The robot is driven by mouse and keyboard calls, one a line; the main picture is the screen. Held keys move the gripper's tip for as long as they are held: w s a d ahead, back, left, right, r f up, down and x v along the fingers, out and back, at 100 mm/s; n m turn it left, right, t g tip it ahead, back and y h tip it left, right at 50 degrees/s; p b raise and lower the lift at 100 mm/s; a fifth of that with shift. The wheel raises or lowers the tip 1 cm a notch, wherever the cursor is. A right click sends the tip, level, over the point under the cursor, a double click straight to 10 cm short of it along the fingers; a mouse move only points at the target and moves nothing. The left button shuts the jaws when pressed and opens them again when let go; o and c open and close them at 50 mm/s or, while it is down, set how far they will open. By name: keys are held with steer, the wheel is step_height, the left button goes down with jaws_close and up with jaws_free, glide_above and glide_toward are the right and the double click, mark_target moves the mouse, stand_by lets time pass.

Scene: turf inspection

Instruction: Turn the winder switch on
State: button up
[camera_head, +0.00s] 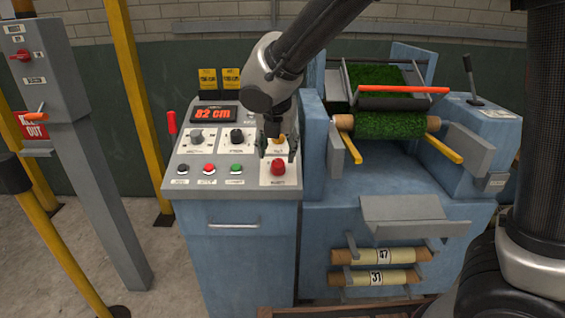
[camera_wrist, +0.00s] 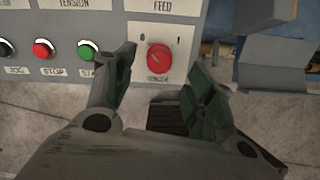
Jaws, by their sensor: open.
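The winder switch (camera_head: 278,167) is a red rotary knob on a white plate at the lower right of the control panel. In the wrist view the knob (camera_wrist: 159,58) has a 0 mark at its upper left and a 1 mark at its upper right. Its pointer seems to lean toward the 0 side, though it is small. My gripper (camera_head: 277,147) hangs just above the knob. In the wrist view its open fingers (camera_wrist: 160,68) stand left and right of the knob with nothing between them but the view of it. Contact cannot be told.
Black, red and green buttons (camera_head: 209,168) line the panel left of the knob. Two more dials (camera_head: 196,138) and an 82 cm display (camera_head: 214,114) sit behind. A turf roll machine (camera_head: 390,125) stands to the right. A grey post with a box (camera_head: 50,90) stands at left.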

mark_target(278, 162)
steer(key=x, duration=0.6)
steer(key=shift+f, duration=0.2)
steer(key=c, duration=1)
